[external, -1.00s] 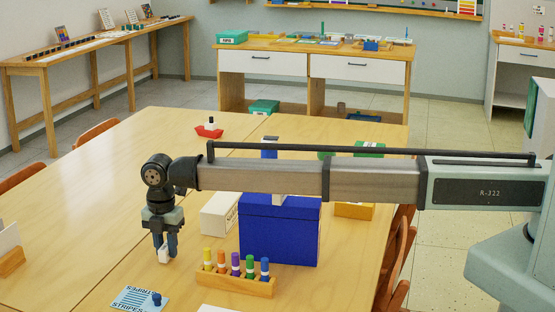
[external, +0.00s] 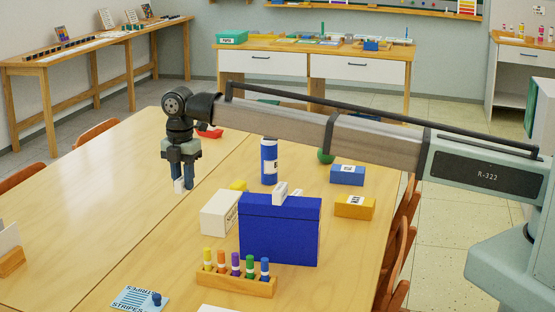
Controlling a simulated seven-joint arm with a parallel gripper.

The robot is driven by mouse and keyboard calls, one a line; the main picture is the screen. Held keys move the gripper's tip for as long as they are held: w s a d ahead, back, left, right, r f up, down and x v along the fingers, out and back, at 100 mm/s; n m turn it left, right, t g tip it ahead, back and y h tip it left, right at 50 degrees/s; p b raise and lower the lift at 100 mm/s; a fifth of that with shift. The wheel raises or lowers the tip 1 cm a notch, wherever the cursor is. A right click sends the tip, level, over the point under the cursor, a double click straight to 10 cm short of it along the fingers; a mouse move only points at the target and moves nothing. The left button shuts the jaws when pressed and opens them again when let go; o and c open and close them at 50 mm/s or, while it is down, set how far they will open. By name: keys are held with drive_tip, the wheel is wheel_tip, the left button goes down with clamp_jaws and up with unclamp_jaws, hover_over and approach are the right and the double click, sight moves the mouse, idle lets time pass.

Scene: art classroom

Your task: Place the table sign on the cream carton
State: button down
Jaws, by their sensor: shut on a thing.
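My gripper (external: 180,187) is shut on a small white piece, taken as the table sign (external: 179,185); the fingers hide much of it. It is held in the air over the left part of the table, and its print cannot be read. The cream carton (external: 216,214) stands on the table to the right of and lower in the picture than my gripper, touching or close to the blue box (external: 279,232). Its top looks clear, with a yellow thing (external: 238,186) just behind it.
A white block (external: 281,191) is on or just behind the blue box. A rack of colored markers (external: 236,281) stands in front. A blue bottle (external: 269,162), a blue carton (external: 347,175) and an orange carton (external: 354,207) are at the right. The table's left middle is clear.

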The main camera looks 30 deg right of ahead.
wheel_tip(320, 180, up, 3)
hover_over(221, 201)
drive_tip(key=w+a, duration=0.2)
drive_tip(key=a, duration=0.1)
drive_tip(key=shift+s+d, duration=1.05)
drive_tip(key=shift+d, duration=0.55)
drive_tip(key=shift+n, duration=0.4)
drive_tip(key=shift+f, duration=4.55)
drive_tip(key=shift+f, duration=0.1)
drive_tip(key=c, duration=0.9)
unclamp_jaws()
wheel_tip(221, 201, up, 12)
